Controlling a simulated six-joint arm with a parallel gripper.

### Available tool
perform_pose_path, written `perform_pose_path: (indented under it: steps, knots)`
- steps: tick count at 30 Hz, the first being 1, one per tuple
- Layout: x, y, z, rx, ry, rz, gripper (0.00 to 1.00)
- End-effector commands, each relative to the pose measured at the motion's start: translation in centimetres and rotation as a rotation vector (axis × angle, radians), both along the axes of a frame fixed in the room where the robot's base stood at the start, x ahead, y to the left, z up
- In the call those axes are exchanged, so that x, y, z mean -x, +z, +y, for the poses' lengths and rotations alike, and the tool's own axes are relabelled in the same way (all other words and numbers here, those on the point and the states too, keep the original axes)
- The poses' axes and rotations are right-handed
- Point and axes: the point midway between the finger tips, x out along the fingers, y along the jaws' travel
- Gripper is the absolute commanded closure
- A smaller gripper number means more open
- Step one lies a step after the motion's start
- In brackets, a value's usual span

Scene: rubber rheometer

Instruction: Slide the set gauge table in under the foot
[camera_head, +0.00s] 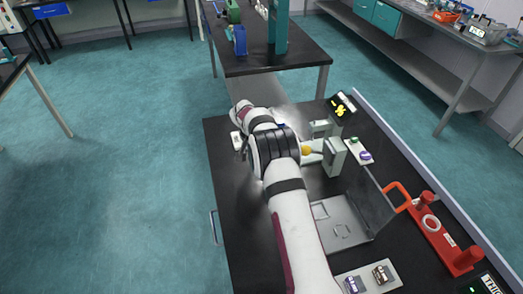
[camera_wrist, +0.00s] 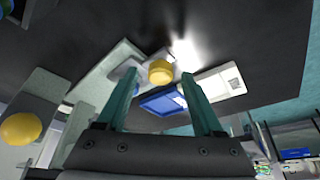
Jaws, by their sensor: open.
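A pale grey-green instrument stands under and right of my arm in the head view, with a yellow knob (camera_head: 306,151) and an upright block (camera_head: 333,157). In the wrist view its pale base (camera_wrist: 104,73) carries a yellow knob (camera_wrist: 160,71) on a grey disc. My gripper (camera_wrist: 158,74) is open, its two teal fingers pointing toward this knob with nothing held. A second yellow knob (camera_wrist: 20,128) is at the left. I cannot tell which part is the set gauge table, and the foot is not clearly visible. My arm hides the gripper in the head view.
A blue tray (camera_wrist: 160,103) and a white labelled block (camera_wrist: 222,82) lie near the fingers. A display (camera_head: 342,105), a small white tray (camera_head: 358,151), a clear-lidded grey box (camera_head: 340,222) and a red stand (camera_head: 440,235) crowd the bench's right. The bench's left front is bare.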

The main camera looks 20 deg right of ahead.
Motion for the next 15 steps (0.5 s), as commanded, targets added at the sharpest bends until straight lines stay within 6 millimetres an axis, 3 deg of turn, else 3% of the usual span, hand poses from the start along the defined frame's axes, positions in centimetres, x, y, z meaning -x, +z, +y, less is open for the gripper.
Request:
perform_pose_path:
  steps: [7, 15]
  knots:
    - [-0.04, -0.05, -0.04, -0.001, 0.000, -0.001, 0.31]
    - [-0.04, -0.03, -0.02, 0.000, 0.000, 0.000, 0.80]
